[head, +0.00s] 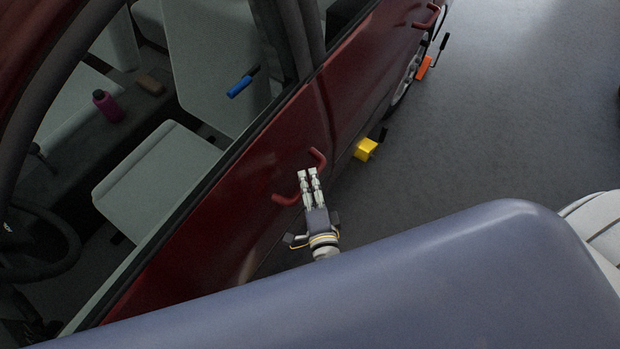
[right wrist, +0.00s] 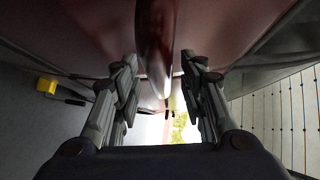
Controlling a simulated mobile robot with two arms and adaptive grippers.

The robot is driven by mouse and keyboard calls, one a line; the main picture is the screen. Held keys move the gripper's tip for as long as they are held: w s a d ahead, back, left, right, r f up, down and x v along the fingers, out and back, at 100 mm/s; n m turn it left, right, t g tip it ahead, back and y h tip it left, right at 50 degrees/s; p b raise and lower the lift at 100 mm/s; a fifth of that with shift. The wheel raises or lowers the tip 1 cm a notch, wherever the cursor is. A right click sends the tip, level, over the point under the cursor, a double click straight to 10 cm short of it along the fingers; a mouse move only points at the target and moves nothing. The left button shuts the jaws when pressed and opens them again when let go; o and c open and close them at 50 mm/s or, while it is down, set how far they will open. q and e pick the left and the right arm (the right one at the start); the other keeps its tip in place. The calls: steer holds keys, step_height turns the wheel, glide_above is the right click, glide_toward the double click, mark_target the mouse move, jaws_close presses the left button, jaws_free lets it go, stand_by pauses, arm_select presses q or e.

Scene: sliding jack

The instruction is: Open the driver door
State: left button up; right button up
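The red driver door (head: 215,235) runs diagonally through the head view and looks flush with the car body. Its red bar handle (head: 319,158) stands off the panel; its middle is hidden behind my fingers. My right gripper (head: 307,173) is at the handle, fingers pointing toward the door. In the right wrist view the handle (right wrist: 154,45) hangs between the two fingers of the right gripper (right wrist: 158,62), with a gap on each side. The right gripper is open and not clamped on it. My left gripper is not in view.
A yellow block-like object (head: 365,149) and an orange one (head: 424,67) are beside the car on the grey floor (head: 500,120). A second red handle (head: 427,17) is farther along the car. A steering wheel (head: 62,262) and pale seats (head: 160,185) show inside.

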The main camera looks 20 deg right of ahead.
steer(key=shift+w+d+f, duration=0.1)
steer(key=shift+w+d, duration=0.05)
steer(key=shift+w, duration=0.4)
steer(key=c, duration=0.3)
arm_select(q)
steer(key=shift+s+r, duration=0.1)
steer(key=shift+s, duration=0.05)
arm_select(e)
jaws_close()
